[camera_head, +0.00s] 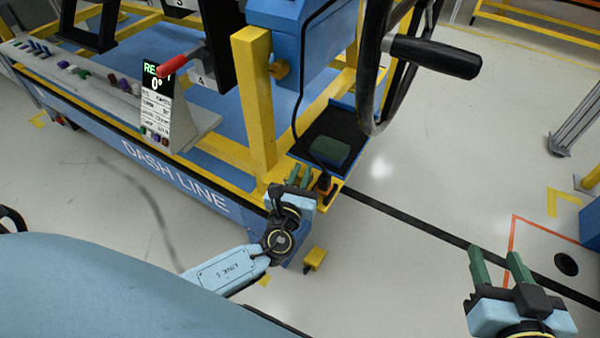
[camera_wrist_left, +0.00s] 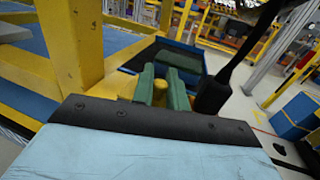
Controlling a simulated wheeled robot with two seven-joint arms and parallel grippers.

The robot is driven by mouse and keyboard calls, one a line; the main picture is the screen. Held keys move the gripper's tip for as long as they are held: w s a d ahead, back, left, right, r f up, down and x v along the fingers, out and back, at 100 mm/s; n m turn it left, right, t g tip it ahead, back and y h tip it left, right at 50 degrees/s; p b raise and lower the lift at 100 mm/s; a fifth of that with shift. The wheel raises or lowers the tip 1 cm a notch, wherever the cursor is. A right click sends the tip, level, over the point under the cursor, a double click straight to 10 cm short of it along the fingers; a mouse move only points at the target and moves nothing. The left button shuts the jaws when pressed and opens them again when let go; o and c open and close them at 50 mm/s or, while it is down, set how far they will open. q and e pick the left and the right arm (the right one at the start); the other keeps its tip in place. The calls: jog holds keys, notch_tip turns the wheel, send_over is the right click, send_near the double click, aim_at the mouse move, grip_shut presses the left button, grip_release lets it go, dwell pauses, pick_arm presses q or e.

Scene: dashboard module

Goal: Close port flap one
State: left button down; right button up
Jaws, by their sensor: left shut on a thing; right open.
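My left gripper (camera_head: 300,176) is at the front corner of the yellow frame, beside the blue tray. In the left wrist view its green fingers (camera_wrist_left: 161,88) are closed around a small yellow piece (camera_wrist_left: 159,91). I cannot tell whether this piece belongs to port flap one; no flap or port is clearly recognisable. A black plug (camera_wrist_left: 213,92) on a cable is just right of the fingers. My right gripper (camera_head: 496,268) is open and empty over the floor at the lower right.
A yellow post (camera_head: 255,105) rises left of my left gripper. The blue tray (camera_head: 346,163) holds a dark green block (camera_head: 328,150). A steering wheel (camera_head: 378,75) with a black handle and a hanging black cable (camera_head: 297,105) are above.

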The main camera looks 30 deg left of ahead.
jog(key=shift+r, duration=0.15)
pick_arm(q)
jog(key=c, duration=1.5)
grip_release()
jog(key=shift+o, duration=0.2)
jog(key=shift+s+d, duration=0.1)
jog(key=shift+s, duration=0.15)
jog(key=s+d+p, duration=0.2)
jog(key=s, duration=1)
jog(key=shift+s+d+f+p, duration=0.15)
jog(key=shift+s+f+p, duration=0.05)
jog(key=shift+s+p, duration=0.15)
pick_arm(e)
jog(key=s+d+f+g+h, duration=0.2)
jog(key=s+d+f+g, duration=0.1)
jog(key=s+f+g, duration=0.4)
jog(key=shift+d+f+m, duration=0.3)
jog(key=shift+d+f, duration=0.1)
jog(key=shift+f, duration=0.4)
jog(key=shift+w, duration=0.1)
